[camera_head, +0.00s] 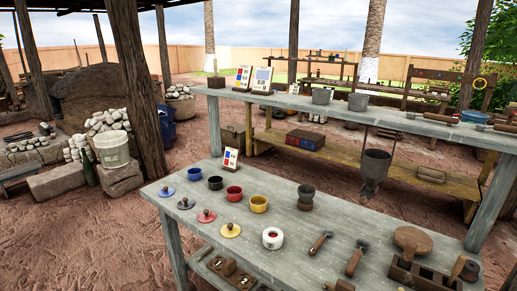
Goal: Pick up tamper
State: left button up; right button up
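I cannot tell for sure which thing is the tamper. A small brown block with an upright handle (216,80) stands at the left end of the back table and looks like one. On the front table (290,225), two short tools with handles lie apart: one tool (320,243) near the middle and another tool (356,259) to its right. A round wooden paddle-like piece (412,239) lies further right, by a wooden box (425,277) with a dark cylindrical piece (467,270). Neither of my grippers shows in this view.
Small coloured pots (259,204) and knobbed lids (206,216) stand on the front table's left half. A dark cup (306,197) stands behind the middle. A dark funnel-like vessel (375,170) hangs between the tables. A wooden post (135,90) rises at left.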

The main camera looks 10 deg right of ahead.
aim_at(406, 257)
jog(key=z, duration=1.45)
